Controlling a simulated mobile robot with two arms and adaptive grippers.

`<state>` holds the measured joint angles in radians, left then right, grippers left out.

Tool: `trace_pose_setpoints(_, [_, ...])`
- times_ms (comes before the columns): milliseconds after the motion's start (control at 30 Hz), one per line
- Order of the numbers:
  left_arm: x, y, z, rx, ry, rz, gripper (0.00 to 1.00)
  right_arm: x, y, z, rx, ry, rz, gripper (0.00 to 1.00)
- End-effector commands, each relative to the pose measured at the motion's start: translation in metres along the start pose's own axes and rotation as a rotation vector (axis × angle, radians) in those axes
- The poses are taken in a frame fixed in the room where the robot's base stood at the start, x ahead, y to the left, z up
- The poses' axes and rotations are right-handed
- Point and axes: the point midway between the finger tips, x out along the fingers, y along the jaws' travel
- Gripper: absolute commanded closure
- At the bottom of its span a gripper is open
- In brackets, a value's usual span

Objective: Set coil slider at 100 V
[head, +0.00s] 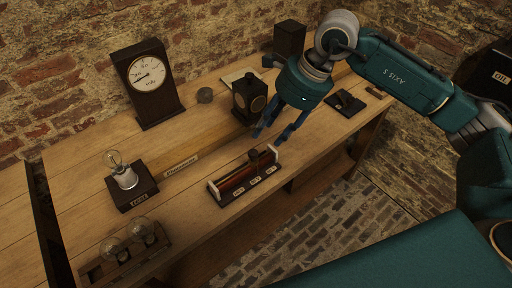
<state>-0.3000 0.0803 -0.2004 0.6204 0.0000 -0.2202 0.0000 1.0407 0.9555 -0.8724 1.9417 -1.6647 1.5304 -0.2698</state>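The coil unit (232,186) is a low dark frame with a reddish coil bar, lying on the wooden bench. Small white labels run along its front edge; their text is too small to read surely. A dark slider knob (253,155) stands on it, right of the middle. My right gripper (268,138) points down just above and behind the right end of the coil, close to the knob. Its two blue fingers are apart with nothing seen between them. I cannot tell whether a finger touches the knob. My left gripper is out of view.
A dark lantern-like box (249,98) stands just behind the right gripper. A dial meter (152,82), a bulb on a dark base (131,187) and a rack with bulbs (124,251) stand to the left. A dark flat device (345,103) lies to the right. Bare bench surrounds the coil.

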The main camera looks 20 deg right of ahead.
Motion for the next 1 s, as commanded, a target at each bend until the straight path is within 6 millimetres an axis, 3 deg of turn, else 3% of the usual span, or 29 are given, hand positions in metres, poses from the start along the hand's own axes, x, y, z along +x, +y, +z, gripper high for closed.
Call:
trace_pose_setpoints(300, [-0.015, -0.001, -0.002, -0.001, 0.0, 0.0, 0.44, 0.059, 0.002, 0.002, 0.0, -0.002, 0.007, 0.6])
trace_pose_setpoints(500, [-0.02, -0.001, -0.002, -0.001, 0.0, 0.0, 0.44, 0.085, 0.002, 0.002, 0.0, -0.004, 0.006, 0.6])
trace_pose_setpoints(900, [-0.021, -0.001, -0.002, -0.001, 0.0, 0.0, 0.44, 0.094, 0.002, 0.001, 0.0, -0.004, 0.004, 0.6])
trace_pose_setpoints(1000, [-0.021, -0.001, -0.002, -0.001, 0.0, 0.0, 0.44, 0.094, 0.002, 0.002, 0.0, -0.004, 0.004, 0.8])
